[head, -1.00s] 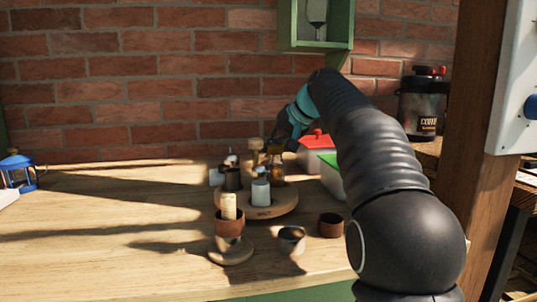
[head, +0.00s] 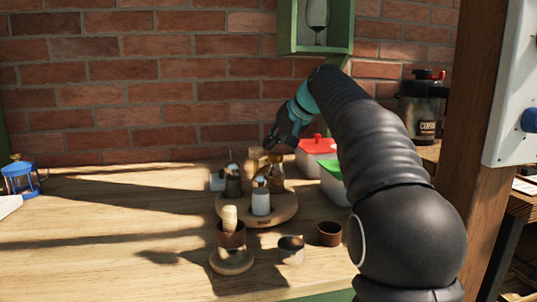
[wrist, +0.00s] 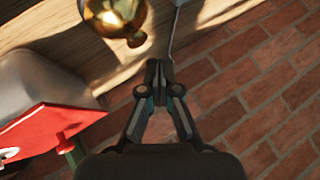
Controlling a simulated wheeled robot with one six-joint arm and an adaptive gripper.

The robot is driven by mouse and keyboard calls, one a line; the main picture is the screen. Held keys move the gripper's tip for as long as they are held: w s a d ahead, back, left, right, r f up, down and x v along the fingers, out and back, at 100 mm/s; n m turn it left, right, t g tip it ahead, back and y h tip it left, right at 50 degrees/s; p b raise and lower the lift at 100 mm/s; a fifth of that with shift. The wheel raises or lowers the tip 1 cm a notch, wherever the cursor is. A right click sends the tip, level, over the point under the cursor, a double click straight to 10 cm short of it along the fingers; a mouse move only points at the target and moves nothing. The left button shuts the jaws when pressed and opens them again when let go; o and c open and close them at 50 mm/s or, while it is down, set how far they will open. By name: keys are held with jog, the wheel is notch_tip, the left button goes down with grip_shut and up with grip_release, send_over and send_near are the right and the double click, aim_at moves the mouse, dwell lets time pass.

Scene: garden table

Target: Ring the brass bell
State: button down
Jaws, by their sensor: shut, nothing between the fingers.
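A shiny brass-coloured rounded body with a small knob, which looks like the brass bell (wrist: 112,14), is at the top of the wrist view, partly cut off by the frame. My gripper (wrist: 153,68) has its fingers together and empty, a short way below the knob in that picture and apart from it. In the head view my gripper (head: 270,141) is above the back of the round wooden board (head: 268,221). An amber and brass-toned thing (head: 277,180) stands on the board just under it; I cannot tell whether this is the bell.
A white shaker (head: 261,203) and other small vessels crowd the board. A red-lidded box (head: 317,146) and a green-lidded box (head: 333,184) stand to its right. Small cups (head: 291,249) are in front. A blue lantern (head: 20,180) stands far left; the left tabletop is clear.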

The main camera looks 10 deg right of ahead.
jog(key=shift+r+p, duration=0.35)
jog(key=shift+r, duration=1.9)
jog(key=shift+s+d, duration=0.1)
